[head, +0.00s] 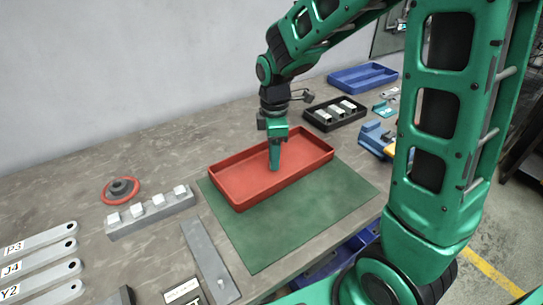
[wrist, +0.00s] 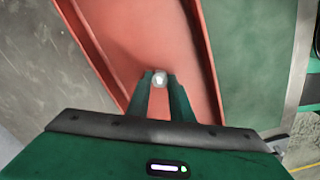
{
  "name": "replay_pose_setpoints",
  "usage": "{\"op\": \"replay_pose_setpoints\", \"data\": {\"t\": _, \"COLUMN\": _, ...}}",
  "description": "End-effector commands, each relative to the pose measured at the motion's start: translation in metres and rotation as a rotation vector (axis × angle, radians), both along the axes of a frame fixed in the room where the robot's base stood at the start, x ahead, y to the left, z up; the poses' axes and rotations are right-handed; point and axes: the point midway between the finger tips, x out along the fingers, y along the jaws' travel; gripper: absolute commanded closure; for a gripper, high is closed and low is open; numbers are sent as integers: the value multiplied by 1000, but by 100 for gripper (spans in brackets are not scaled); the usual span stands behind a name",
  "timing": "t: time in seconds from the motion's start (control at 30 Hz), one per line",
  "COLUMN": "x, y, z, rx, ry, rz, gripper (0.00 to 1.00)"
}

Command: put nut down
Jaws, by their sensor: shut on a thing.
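My gripper (head: 274,166) is over the red tray (head: 238,202), with its fingers pointing down inside the tray's outline. In the wrist view the fingertips (wrist: 159,80) are shut on a small light-grey nut (wrist: 160,79), with the red tray floor (wrist: 160,30) beneath. I cannot tell whether the nut touches the floor. In the head view the nut is hidden by the fingers. The rest of the tray looks empty.
The tray stands on a green mat (head: 300,225) with free room in front. A grey block with several white pieces (head: 150,212) is to the left. A black tray (head: 335,113) and a blue tray (head: 362,77) stand behind right.

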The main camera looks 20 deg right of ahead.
Motion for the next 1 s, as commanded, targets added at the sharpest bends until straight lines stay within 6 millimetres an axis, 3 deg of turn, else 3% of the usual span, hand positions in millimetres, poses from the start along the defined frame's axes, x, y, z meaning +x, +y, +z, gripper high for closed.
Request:
{"op": "replay_pose_setpoints", "data": {"t": 0.27, "x": 0, "y": 0, "z": -2, "rx": 0, "ry": 0, "rz": 0, "gripper": 100}}
{"op": "replay_pose_setpoints", "data": {"t": 0.3, "x": 0, "y": 0, "z": -2, "rx": 0, "ry": 0, "rz": 0, "gripper": 76}}
{"op": "replay_pose_setpoints", "data": {"t": 0.37, "x": 0, "y": 0, "z": -2, "rx": 0, "ry": -1, "rz": 0, "gripper": 62}}
{"op": "replay_pose_setpoints", "data": {"t": 0.77, "x": 1, "y": 0, "z": 4, "rx": 1, "ry": -3, "rz": 0, "gripper": 62}}
{"op": "replay_pose_setpoints", "data": {"t": 1.0, "x": 2, "y": 1, "z": 43, "rx": 1, "ry": -7, "rz": 1, "gripper": 62}}
